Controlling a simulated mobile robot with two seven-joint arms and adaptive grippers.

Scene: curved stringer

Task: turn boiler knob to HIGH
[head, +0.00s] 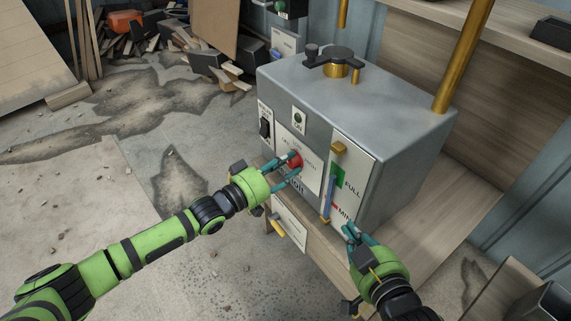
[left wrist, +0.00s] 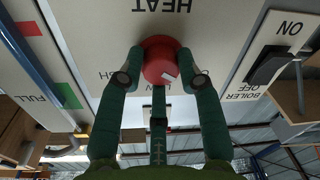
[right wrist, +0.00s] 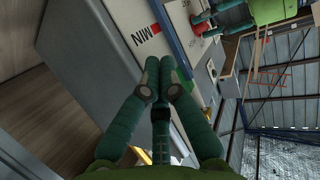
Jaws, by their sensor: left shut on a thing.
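The red boiler knob (head: 295,160) is on the white front panel (head: 312,178) of the grey boiler box (head: 385,100). My left gripper (head: 289,168) is shut on the knob, one finger on each side. In the left wrist view the knob (left wrist: 160,58) sits between the fingertips, with a small white mark on its face. That view is upside down; HEAT is readable, while the lettering nearer the fingers is partly hidden. My right gripper (head: 350,231) is at the box's lower right, below MIN; its fingertips (right wrist: 160,68) are together and hold nothing visible.
A black valve handle (head: 335,56) tops the box. Scrap wood (head: 200,50) lies behind; the left floor is mostly clear.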

